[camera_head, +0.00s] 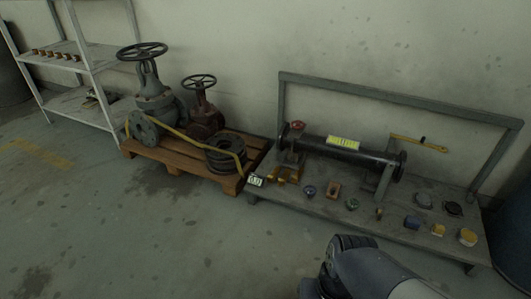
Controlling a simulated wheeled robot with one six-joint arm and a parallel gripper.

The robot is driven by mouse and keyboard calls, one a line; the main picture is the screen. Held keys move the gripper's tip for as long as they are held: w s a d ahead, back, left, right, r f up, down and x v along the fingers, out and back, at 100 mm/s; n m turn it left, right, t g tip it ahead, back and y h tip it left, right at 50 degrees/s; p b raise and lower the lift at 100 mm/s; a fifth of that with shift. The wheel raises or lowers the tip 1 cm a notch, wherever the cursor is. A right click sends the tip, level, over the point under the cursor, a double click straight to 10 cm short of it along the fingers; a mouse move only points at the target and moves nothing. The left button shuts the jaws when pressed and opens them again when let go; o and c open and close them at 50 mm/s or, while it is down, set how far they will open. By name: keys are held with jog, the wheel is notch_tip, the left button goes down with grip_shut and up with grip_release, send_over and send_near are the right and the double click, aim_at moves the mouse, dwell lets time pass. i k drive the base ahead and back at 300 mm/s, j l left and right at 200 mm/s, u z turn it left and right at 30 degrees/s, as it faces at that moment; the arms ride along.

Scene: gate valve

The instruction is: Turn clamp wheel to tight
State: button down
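A small red wheel-like part (297,123) sits on top of a stand near the left end of a black flanged pipe (365,155). It looks like the clamp wheel, but it is too small to tell how tight it is. The pipe lies across supports on a low grey bench (330,211) and carries a yellow label. My arm shows at the bottom right of the middle, well in front of the bench. My gripper is not visible in this view.
A wooden pallet (180,160) left of the bench holds a grey gate valve (150,85), a smaller dark red valve (203,105) and stacked dark rings (226,150). Several small parts line the bench front. White shelves (75,60) stand far left. The floor in front is clear.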

aim_at(298, 125)
jog(key=i+j, duration=0.1)
jog(key=i, duration=0.3)
jog(key=i+j+z, duration=0.1)
jog(key=i, duration=0.35)
jog(key=i+j, duration=0.2)
jog(key=i, duration=0.2)
jog(key=i+j+z, duration=0.1)
jog(key=i, duration=0.3)
